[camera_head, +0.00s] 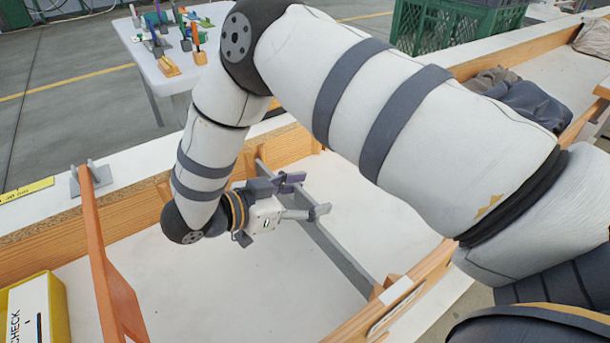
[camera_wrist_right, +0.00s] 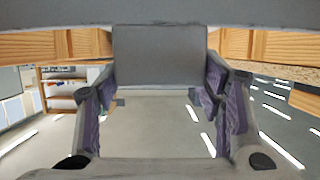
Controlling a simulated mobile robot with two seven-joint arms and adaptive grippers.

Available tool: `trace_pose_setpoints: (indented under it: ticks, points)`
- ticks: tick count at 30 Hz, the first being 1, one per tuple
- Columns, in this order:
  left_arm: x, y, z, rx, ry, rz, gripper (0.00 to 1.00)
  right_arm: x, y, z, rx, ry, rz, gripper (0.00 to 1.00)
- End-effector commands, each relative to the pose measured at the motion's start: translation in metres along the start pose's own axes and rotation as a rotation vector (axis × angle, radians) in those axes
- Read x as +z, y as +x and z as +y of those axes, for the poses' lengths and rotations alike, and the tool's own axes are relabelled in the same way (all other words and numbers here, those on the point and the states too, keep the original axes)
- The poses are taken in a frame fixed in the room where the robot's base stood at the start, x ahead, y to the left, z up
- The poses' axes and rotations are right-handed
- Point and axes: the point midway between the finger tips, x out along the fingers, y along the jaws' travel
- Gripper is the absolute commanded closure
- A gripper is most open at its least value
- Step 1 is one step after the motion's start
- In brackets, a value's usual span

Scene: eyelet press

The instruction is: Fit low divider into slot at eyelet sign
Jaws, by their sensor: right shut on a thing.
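The low divider is a long grey board (camera_head: 338,252) that spans the white-floored bay from the far wooden wall to the near wooden wall. My right gripper (camera_head: 306,196) is shut on the divider near its middle to far part, with one finger on each side. In the right wrist view a grey panel (camera_wrist_right: 160,55) stands between the purple-padded fingers (camera_wrist_right: 160,105). The divider's near end is close to wooden cleats (camera_head: 388,284); I cannot tell whether either end sits in a slot. No eyelet sign can be read. My left gripper is not in view.
An orange divider (camera_head: 98,255) stands across the bay at left. A yellow bin with a CHECK label (camera_head: 30,310) is at lower left. A white side table (camera_head: 150,50) holds small coloured parts. Green crates (camera_head: 450,28) and dark cloth (camera_head: 535,103) are at back right.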

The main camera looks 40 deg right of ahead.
Motion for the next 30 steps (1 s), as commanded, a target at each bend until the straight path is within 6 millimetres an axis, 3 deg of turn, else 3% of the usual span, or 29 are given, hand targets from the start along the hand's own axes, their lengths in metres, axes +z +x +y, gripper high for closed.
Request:
trace_pose_setpoints:
  ticks: [26, 27, 30]
  points:
    - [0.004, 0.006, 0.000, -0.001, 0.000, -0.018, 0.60, 0.013, 0.005, 0.000, -0.001, 0.001, 0.001, 0.89]
    - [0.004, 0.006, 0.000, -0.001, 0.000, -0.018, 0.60, 0.013, 0.005, 0.000, -0.001, 0.001, 0.001, 0.32]
    - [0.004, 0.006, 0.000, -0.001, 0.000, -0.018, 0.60, 0.013, 0.005, 0.000, -0.001, 0.001, 0.001, 0.15]
